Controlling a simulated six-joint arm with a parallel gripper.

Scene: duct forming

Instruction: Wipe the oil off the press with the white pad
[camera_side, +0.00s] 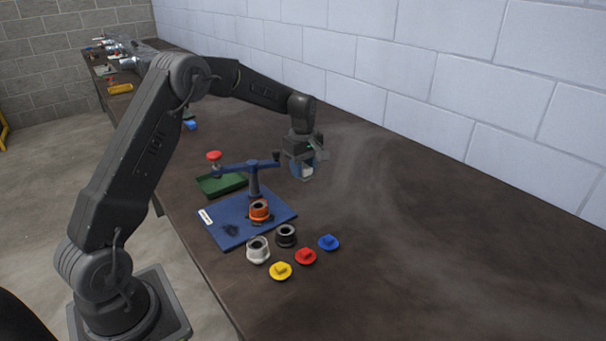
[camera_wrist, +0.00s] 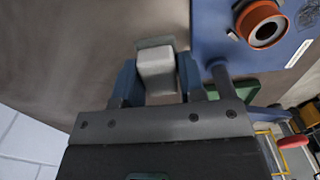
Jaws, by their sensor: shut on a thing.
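The press has a blue base plate (camera_side: 222,228), an upright post and a blue lever arm (camera_side: 236,168) with a red knob. Dark oil (camera_side: 231,230) is smeared on the front left of the plate. An orange ring-shaped part (camera_side: 259,210) sits on the plate below the post; it also shows in the wrist view (camera_wrist: 262,25). My gripper (camera_side: 304,171) is above the table, right of and behind the press, clear of it. Its blue fingers are shut on the white pad (camera_wrist: 157,75), seen between them in the wrist view.
A green tray (camera_side: 221,185) lies behind the plate. In front stand a white collar (camera_side: 258,250) and a black collar (camera_side: 286,235), with yellow (camera_side: 280,271), red (camera_side: 305,257) and blue (camera_side: 328,242) caps. The table's right side is bare, along a white block wall (camera_side: 440,90).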

